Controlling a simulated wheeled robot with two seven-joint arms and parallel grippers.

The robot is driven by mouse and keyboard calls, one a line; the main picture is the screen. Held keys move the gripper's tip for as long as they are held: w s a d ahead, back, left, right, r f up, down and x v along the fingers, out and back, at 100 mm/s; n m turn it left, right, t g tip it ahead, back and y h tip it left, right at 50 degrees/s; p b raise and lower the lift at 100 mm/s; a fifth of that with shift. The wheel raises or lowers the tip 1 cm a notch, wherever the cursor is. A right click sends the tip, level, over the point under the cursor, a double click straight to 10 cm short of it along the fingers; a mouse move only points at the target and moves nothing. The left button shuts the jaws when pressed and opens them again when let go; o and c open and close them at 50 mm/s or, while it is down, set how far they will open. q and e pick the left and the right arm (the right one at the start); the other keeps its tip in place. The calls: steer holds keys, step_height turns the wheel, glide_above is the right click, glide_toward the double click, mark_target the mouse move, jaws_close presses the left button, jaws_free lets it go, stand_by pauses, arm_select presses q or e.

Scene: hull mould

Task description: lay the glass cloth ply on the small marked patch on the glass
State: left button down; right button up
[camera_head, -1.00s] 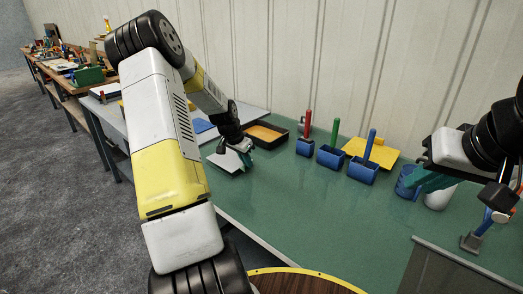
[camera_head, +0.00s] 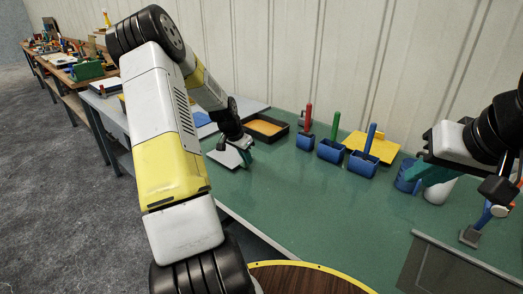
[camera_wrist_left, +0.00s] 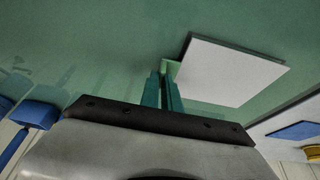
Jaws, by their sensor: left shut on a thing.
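A white square sheet, which I take for the glass cloth ply (camera_head: 224,158), is at the left front edge of the green table. It also shows in the left wrist view (camera_wrist_left: 228,72), flat, with one edge beside my fingertips. My left gripper (camera_head: 246,162) is shut low at the right edge of the sheet; its teal fingers (camera_wrist_left: 164,85) are close together in the wrist view. The grip itself is hard to see. I cannot make out the marked patch. My right gripper (camera_head: 425,178) is at the right beside a blue cup (camera_head: 407,178); its finger opening is unclear.
Behind the left gripper is a black tray (camera_head: 267,129) with orange inside. Blue holders with red, green and blue handles (camera_head: 331,151) stand along the back, by a yellow board (camera_head: 378,146). A grey panel (camera_head: 450,268) is at front right. The middle of the green table (camera_head: 300,200) is clear.

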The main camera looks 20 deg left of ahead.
arm_select(q)
steer(key=shift+f, duration=0.7)
stand_by(0.7)
steer(key=c, duration=1.5)
jaws_free()
steer(key=shift+o, duration=0.5)
steer(key=o, duration=0.5)
steer(key=shift+c, duration=0.2)
steer(key=shift+r, duration=3.55)
